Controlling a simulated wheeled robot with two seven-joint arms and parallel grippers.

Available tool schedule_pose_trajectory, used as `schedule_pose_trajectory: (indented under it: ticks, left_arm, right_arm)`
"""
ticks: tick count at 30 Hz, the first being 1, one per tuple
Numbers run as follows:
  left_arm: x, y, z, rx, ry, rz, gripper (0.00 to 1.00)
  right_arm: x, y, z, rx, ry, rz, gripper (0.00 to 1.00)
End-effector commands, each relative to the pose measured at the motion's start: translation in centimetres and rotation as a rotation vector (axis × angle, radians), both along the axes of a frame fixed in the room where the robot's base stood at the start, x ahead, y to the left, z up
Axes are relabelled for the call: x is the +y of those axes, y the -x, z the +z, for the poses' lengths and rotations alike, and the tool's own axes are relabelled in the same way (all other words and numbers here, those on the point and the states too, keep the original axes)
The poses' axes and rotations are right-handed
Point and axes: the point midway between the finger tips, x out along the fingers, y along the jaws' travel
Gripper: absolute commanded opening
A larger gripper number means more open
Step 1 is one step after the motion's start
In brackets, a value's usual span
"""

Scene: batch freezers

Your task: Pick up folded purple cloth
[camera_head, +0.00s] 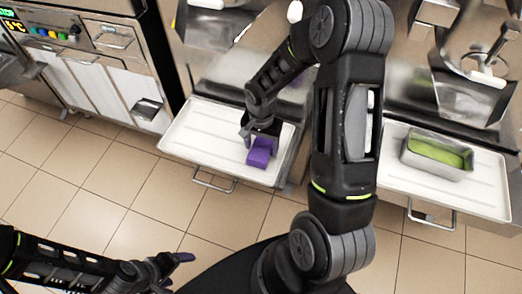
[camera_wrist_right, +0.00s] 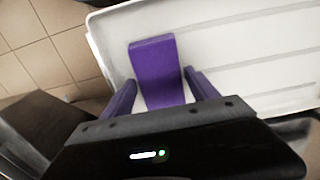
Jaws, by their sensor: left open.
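The folded purple cloth (camera_head: 262,152) lies on a white tray (camera_head: 200,130) in the head view. It also shows in the right wrist view as a purple block (camera_wrist_right: 153,60). My right gripper (camera_head: 259,138) is just above the tray at the cloth, with its purple fingers (camera_wrist_right: 160,84) apart. In the wrist view the near part of the cloth lies between the fingers, with a visible gap on each side. The housing hides the cloth's near end. My left gripper (camera_head: 176,270) is open and empty, low at the left, over the floor.
A second white tray (camera_head: 420,195) at the right holds a metal pan (camera_head: 437,157) with green contents. Metal machines stand behind both trays. A cabinet with buttons (camera_head: 105,60) stands at the upper left. The tiled floor in front is clear.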

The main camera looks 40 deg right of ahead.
Motion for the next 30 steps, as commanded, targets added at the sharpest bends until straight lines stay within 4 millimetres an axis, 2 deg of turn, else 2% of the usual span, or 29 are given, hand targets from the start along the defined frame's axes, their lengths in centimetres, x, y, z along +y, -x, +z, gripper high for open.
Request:
schedule_pose_trajectory:
  ticks: [2, 16, 25, 30]
  left_arm:
    - [0.0, 0.0, 0.0, 0.0, 0.0, 0.0, 0.83]
    - [0.0, 0.0, 0.0, 0.0, 0.0, 0.0, 0.83]
    - [0.0, 0.0, 0.0, 0.0, 0.0, 0.0, 0.83]
    - [0.0, 0.0, 0.0, 0.0, 0.0, 0.0, 0.83]
  right_arm:
    - [0.0, 0.0, 0.0, 0.0, 0.0, 0.0, 0.61]
    - [0.0, 0.0, 0.0, 0.0, 0.0, 0.0, 0.23]
    - [0.0, 0.0, 0.3, -0.001, 0.0, 0.0, 0.21]
    - [0.0, -0.1, 2.0, -0.004, 0.001, -0.002, 0.21]
